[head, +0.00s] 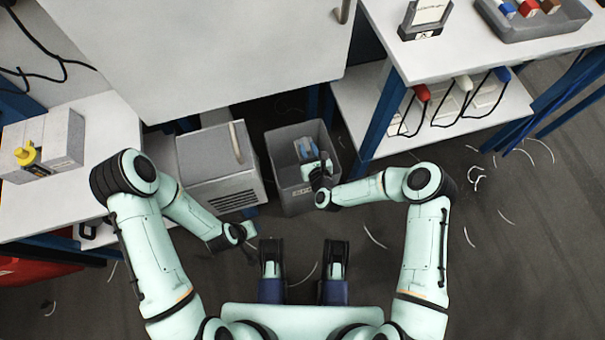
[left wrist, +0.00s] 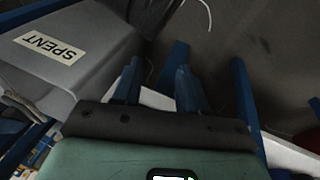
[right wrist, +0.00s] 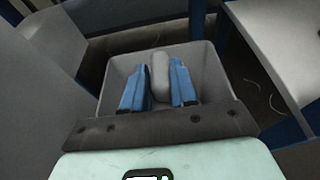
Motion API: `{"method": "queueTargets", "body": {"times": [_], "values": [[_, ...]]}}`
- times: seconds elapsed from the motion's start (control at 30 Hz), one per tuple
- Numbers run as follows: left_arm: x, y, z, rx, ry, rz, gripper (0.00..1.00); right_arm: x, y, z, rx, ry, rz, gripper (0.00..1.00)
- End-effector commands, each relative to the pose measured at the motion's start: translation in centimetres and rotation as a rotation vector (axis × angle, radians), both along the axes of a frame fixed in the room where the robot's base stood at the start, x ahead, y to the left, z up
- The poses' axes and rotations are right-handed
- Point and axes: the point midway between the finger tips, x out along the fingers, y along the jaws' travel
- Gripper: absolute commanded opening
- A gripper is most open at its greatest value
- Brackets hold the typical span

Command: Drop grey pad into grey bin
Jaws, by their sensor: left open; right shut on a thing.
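The grey bin (head: 290,204) stands on the floor in the middle of the head view. My right gripper (head: 308,148) reaches over its opening. In the right wrist view, the blue fingers (right wrist: 160,85) are shut on the grey pad (right wrist: 160,70), a rounded upright piece. The bin's walls (right wrist: 212,72) surround it in that view. The pad is hard to make out in the head view. My left gripper (left wrist: 157,82) is open and empty, low and left of the bin. Its wrist view shows the bin's outer wall (left wrist: 100,28) with a SPENT label.
A grey cabinet (head: 212,165) with a handle stands just left of the bin. A white table (head: 95,195) is at left, and a workbench (head: 470,50) with a tray (head: 535,25) is at upper right. A large pale panel (head: 200,50) lies behind. Thin pale strands litter the floor.

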Motion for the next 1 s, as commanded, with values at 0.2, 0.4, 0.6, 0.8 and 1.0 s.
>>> {"method": "queueTargets", "body": {"times": [0.2, 0.4, 0.6, 0.8, 1.0], "values": [[-1.7, 0.5, -2.4, 0.001, 0.061, 0.007, 0.43, 0.0, 0.0, -2.3, 0.000, 0.000, 0.000, 0.00], [-2.9, 0.7, -3.5, -0.002, 0.104, 0.009, 0.43, 0.0, 0.0, -3.2, -0.001, -0.002, -0.001, 0.00], [-3.1, 0.7, -3.5, -0.001, 0.109, 0.009, 0.43, 0.0, 0.0, -3.2, 0.000, -0.002, -0.001, 0.00], [-3.1, 0.7, -3.5, -0.001, 0.109, 0.009, 0.43, 0.0, 0.0, -3.2, 0.000, -0.002, -0.001, 0.57], [-3.1, 0.7, -3.5, -0.001, 0.109, 0.009, 0.43, 0.0, 0.0, -3.2, 0.000, -0.001, -0.001, 0.57]]}}
